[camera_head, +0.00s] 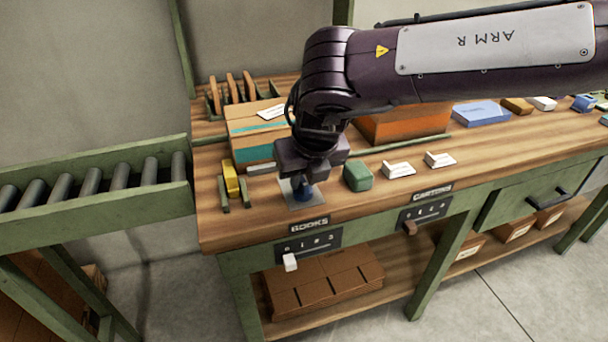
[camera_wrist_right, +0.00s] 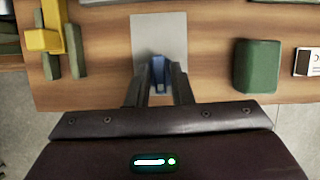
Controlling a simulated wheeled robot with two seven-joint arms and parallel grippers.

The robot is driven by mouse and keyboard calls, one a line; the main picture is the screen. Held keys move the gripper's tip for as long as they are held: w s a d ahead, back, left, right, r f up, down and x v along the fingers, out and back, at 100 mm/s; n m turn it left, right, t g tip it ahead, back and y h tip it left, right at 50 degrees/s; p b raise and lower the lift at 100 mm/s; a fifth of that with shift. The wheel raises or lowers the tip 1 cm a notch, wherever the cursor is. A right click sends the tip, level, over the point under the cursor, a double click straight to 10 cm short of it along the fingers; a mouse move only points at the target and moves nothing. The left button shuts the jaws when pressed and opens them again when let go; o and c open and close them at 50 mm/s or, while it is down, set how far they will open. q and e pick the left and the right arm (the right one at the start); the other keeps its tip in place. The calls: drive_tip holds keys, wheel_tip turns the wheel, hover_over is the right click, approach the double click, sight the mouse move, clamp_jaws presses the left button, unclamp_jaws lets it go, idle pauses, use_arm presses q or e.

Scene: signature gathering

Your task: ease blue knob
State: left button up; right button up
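The blue knob (camera_head: 303,194) stands on a grey metal plate (camera_head: 312,204) near the bench's front left edge. My right gripper (camera_head: 303,186) points down over the plate with its fingers at the knob. In the right wrist view, the blue knob (camera_wrist_right: 159,72) sits between the two fingers of the gripper (camera_wrist_right: 160,78), which look closed against its sides. The plate (camera_wrist_right: 160,35) extends beyond them. The knob's lower part is partly hidden by the fingers. My left gripper is not in view.
A yellow block (camera_head: 231,178) in a green holder stands left of the plate, and a green block (camera_head: 357,176) stands to its right. A cardboard box (camera_head: 250,128) is behind. White cards lie further right. A roller conveyor (camera_head: 90,198) is at left.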

clamp_jaws()
